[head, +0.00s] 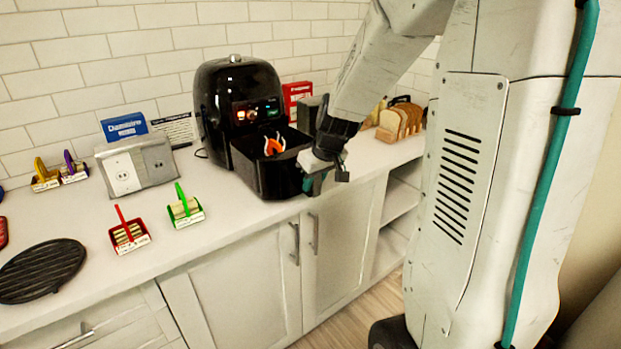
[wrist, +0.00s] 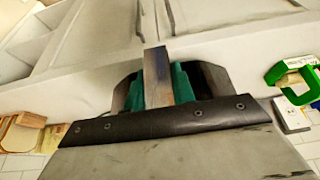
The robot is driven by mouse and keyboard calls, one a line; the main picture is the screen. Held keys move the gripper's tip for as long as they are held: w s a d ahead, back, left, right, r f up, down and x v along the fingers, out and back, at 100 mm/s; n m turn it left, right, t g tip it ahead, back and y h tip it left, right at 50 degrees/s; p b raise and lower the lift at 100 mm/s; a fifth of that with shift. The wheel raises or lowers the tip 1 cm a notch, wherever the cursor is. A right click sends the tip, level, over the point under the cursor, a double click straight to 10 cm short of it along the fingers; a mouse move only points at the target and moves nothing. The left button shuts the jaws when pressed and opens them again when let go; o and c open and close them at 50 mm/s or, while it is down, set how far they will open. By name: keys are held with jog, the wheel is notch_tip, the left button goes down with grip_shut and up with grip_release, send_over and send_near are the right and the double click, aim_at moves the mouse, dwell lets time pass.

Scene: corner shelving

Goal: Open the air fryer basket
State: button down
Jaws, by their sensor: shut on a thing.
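The black air fryer (head: 236,92) stands on the counter against the tiled wall, with lit controls on its front. Its basket (head: 262,172) is pulled out toward the counter's front edge, and its open top shows. An orange flame-shaped thing (head: 274,145) shows at the basket's opening. My gripper (head: 316,180) is at the basket's front right, low near the counter edge. In the wrist view, the teal-padded jaws of my gripper (wrist: 170,85) are shut on a grey bar, the basket handle (wrist: 156,70). In the head view my gripper mostly hides the handle.
Left of the fryer are a grey socket box (head: 137,165), a green-handled caddy (head: 185,208), a red-handled caddy (head: 128,233) and a dark round grill plate (head: 42,271). A bread rack (head: 400,120) stands behind on the right. Cabinets (head: 240,295) lie below the counter edge.

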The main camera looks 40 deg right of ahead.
dwell(0.3)
jog(key=c, duration=1.2)
grip_release()
jog(key=shift+o, duration=0.2)
jog(key=v, duration=0.7)
jog(key=shift+s+r, duration=0.25)
jog(key=shift+r, duration=0.1)
jog(key=s+a+r+g, duration=0.1)
jog(key=s+a, duration=0.7)
jog(key=s, duration=0.3)
jog(key=s+a+r+g, duration=0.2)
jog(key=s+a, duration=0.6)
jog(key=s, duration=0.3)
jog(key=shift+s, duration=0.4)
